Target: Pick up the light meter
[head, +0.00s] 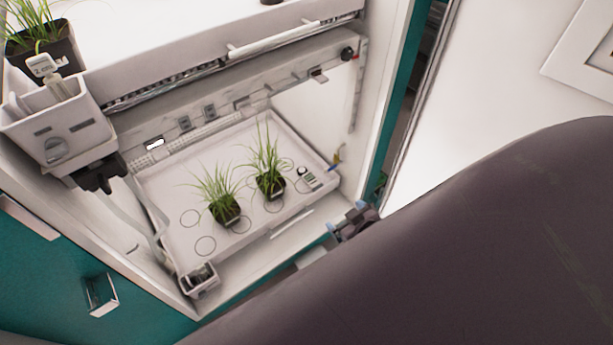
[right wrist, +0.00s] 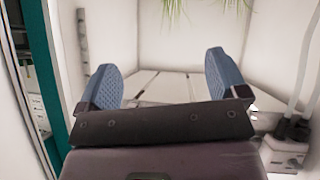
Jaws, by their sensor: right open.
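The light meter (head: 309,178) appears to be the small pale device with a dark display and a round dark part. It lies on the right side of the white tray (head: 185,258) inside the growth chamber. My right gripper (head: 346,217) is at the chamber's front right edge, to the right of and nearer than the meter, and apart from it. In the right wrist view its two blue fingers (right wrist: 163,85) stand wide apart with nothing between them. The meter is not discernible in that view. My left gripper is not in view.
Two potted grass plants (head: 225,208) (head: 270,183) stand on the tray left of the meter. A small box (head: 200,281) is at its near left corner. A white box with tools (head: 58,128) hangs upper left. The chamber's right wall (head: 335,105) stands close behind the meter.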

